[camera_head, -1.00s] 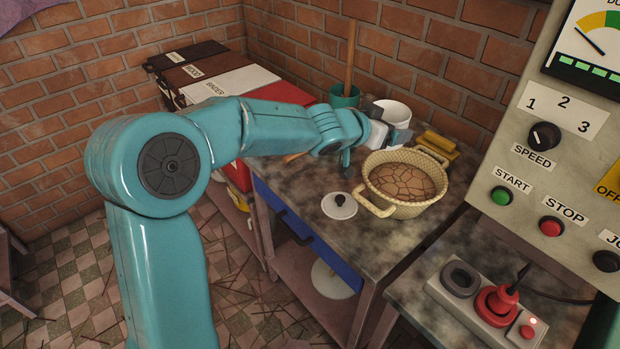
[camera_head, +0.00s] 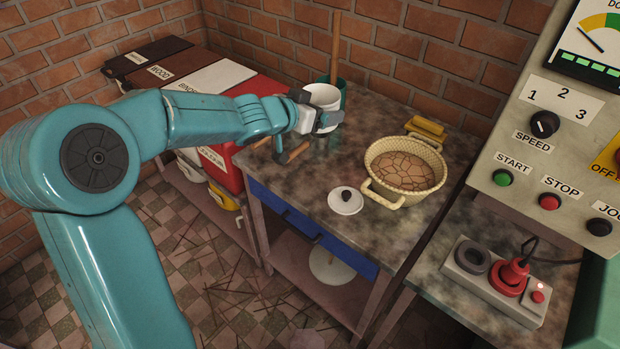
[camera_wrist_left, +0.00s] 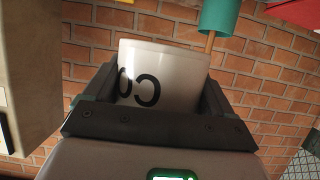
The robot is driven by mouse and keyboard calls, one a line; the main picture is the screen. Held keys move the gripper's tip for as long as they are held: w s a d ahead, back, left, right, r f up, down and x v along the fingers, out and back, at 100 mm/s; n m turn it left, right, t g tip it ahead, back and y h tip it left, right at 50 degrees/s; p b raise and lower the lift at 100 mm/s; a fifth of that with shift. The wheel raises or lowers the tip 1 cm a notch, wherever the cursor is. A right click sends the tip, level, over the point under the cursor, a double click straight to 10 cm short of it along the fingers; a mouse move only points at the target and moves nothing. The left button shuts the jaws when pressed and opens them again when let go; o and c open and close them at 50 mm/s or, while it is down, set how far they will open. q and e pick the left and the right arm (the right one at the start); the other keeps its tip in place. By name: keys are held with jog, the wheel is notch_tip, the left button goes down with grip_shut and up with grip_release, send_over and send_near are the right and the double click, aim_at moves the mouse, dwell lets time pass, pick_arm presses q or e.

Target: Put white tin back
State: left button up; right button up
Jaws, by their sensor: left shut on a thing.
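The white tin (camera_head: 323,97) is between the fingers of my left gripper (camera_head: 322,119), which is shut on it. It appears to be held above the far left part of the stone-topped table (camera_head: 310,185). In the left wrist view the tin (camera_wrist_left: 165,75) fills the space between the two dark fingers (camera_wrist_left: 150,105) and shows dark lettering on its side. A white lid (camera_head: 345,202) with a black knob lies on the table near its front edge. My right gripper is not in view.
A woven basket (camera_head: 405,172) of brown cracked material stands on the table, with a yellow block (camera_head: 426,128) behind it. A teal pot (camera_head: 343,88) with a wooden stick is behind the tin. Labelled bins (camera_head: 215,77) stand left. The control panel (camera_head: 555,150) is right.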

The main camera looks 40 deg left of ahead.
pick_arm(q)
jog(key=shift+s+f, duration=0.1)
jog(key=shift+f, duration=0.05)
jog(key=b, duration=0.9)
send_over(317, 183)
notch_tip(317, 183, down, 14)
jog(key=shift+d+r, duration=0.1)
notch_tip(317, 183, down, 6)
jog(key=shift+f+b, duration=0.1)
jog(key=shift+b, duration=1.1)
jog(key=shift+s+r, duration=0.1)
jog(key=shift+r, duration=0.1)
jog(key=shift+f, duration=0.3)
jog(key=o, duration=0.9)
jog(key=shift+r, duration=0.1)
jog(key=shift+o, duration=0.2)
jog(key=shift+r, duration=0.15)
